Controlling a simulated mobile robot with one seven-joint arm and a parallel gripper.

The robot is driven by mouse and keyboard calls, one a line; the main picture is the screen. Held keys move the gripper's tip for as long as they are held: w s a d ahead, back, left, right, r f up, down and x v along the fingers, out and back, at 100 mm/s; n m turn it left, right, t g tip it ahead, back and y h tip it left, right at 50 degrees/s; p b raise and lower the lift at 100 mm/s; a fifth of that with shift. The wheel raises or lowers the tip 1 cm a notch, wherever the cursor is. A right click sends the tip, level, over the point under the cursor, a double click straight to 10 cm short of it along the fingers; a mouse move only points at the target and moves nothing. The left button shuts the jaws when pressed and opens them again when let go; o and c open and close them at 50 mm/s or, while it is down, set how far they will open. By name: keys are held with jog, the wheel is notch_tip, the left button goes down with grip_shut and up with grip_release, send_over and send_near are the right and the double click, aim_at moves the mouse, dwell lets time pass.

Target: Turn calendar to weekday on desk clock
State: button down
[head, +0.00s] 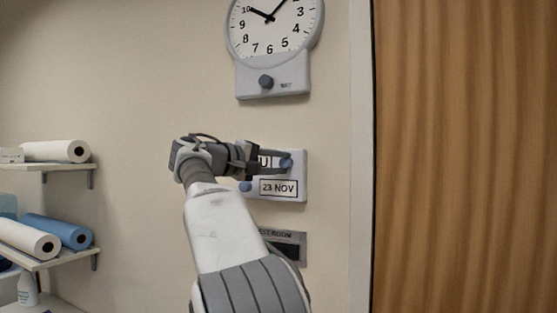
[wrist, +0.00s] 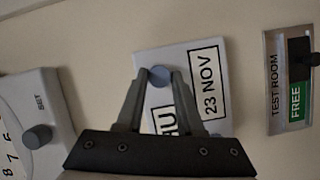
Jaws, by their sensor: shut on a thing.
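A white wall calendar (head: 297,188) hangs on the wall below the round clock (head: 273,28). Its date window reads "23 NOV". Its weekday window (head: 265,161) is partly covered by my gripper; in the wrist view (wrist: 163,120) only its last letters show, seemingly "HU". A blue-grey knob (head: 286,164) sits by the weekday window, and a second knob (head: 246,187) sits left of the date. My gripper (head: 287,160) reaches in from the left, its fingertips shut on the weekday knob, which also shows between the fingers in the wrist view (wrist: 160,76).
The clock's base carries a dark knob (head: 266,82). A "TEST ROOM" sign (head: 290,240) with a slider hangs below the calendar and reads "FREE" in the wrist view. Shelves with paper rolls (head: 62,151) are at left. A wooden door (head: 465,150) stands at right.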

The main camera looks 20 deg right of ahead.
dwell(0.4)
jog(key=c, duration=0.5)
grip_release()
jog(key=shift+c, duration=0.2)
jog(key=shift+a, duration=0.1)
jog(key=v, duration=1.7)
jog(key=shift+s+r, duration=0.15)
jog(key=shift+r, duration=0.05)
jog(key=shift+a, duration=0.1)
